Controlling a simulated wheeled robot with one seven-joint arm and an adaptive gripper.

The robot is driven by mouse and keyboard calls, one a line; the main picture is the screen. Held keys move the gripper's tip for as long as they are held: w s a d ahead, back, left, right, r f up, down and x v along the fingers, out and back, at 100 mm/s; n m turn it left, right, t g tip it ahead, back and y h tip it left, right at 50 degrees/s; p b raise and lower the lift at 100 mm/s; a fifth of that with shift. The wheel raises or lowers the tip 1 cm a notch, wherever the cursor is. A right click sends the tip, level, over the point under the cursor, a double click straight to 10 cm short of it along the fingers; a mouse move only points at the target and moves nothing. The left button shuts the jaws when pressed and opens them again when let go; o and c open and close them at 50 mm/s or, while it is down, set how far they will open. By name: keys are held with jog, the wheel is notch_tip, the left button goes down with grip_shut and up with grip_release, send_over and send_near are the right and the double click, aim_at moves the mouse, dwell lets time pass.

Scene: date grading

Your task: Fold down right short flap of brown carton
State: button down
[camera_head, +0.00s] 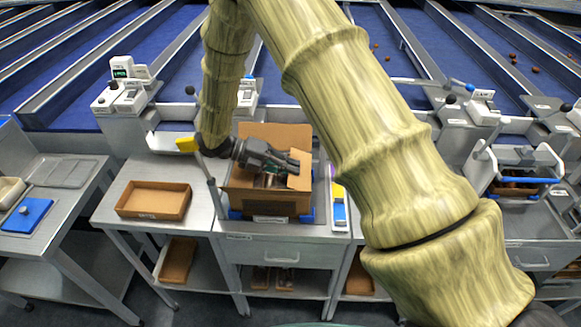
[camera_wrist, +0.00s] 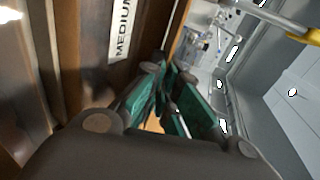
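The brown carton (camera_head: 250,204) stands open on the metal bench in the head view. Its back flap (camera_head: 275,134) stands upright. The right short flap (camera_head: 300,174) is tilted inward over the right part of the opening. My gripper (camera_head: 294,163) is over the carton opening, its fingers pointing right, close to this flap; I cannot tell whether they touch. In the wrist view my gripper's green-padded fingers (camera_wrist: 166,76) come together at the tips, with nothing clearly held. A brown surface (camera_wrist: 92,50) with a "MEDIUM" label (camera_wrist: 122,28) is beside them. The carton's contents are mostly hidden.
A shallow brown tray (camera_head: 153,213) is on the bench to the left. Blue and yellow items (camera_head: 339,205) lie right of the carton. White scales (camera_head: 125,88) stand behind at the left. My arm hides much of the area to the right.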

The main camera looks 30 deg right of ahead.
jog(key=c, duration=1.7)
grip_release()
jog(key=v, duration=1.2)
